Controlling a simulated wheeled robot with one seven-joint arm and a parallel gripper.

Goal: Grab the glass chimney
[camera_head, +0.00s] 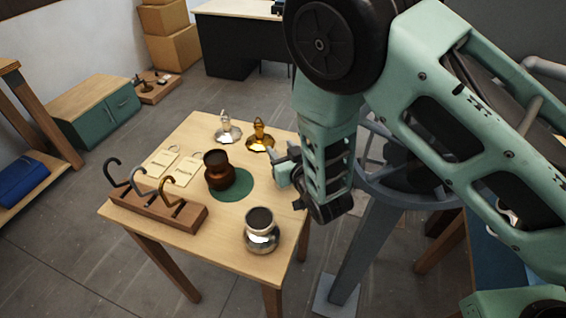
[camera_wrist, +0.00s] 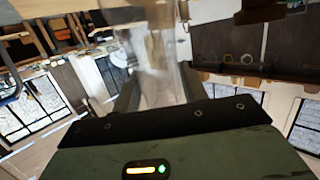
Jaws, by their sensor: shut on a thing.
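My gripper (camera_head: 282,168) is at the right edge of the small wooden table, beside the green round mat. In the wrist view, its two fingers (camera_wrist: 158,90) are shut on a clear, see-through glass chimney (camera_wrist: 152,50), which extends away from the jaws. The glass is blurred there, and I cannot make it out in the head view. A brown pot-shaped vessel (camera_head: 218,172) stands on the green mat (camera_head: 238,188). A silver vessel (camera_head: 262,234) stands at the table's front right.
The wooden table (camera_head: 160,226) also holds a silver fitting (camera_head: 228,130), a gold fitting (camera_head: 260,137), two tags (camera_head: 172,163) and a block with several hooks (camera_head: 155,208). A green cabinet (camera_head: 92,110) stands at the left. Open floor lies left of the table.

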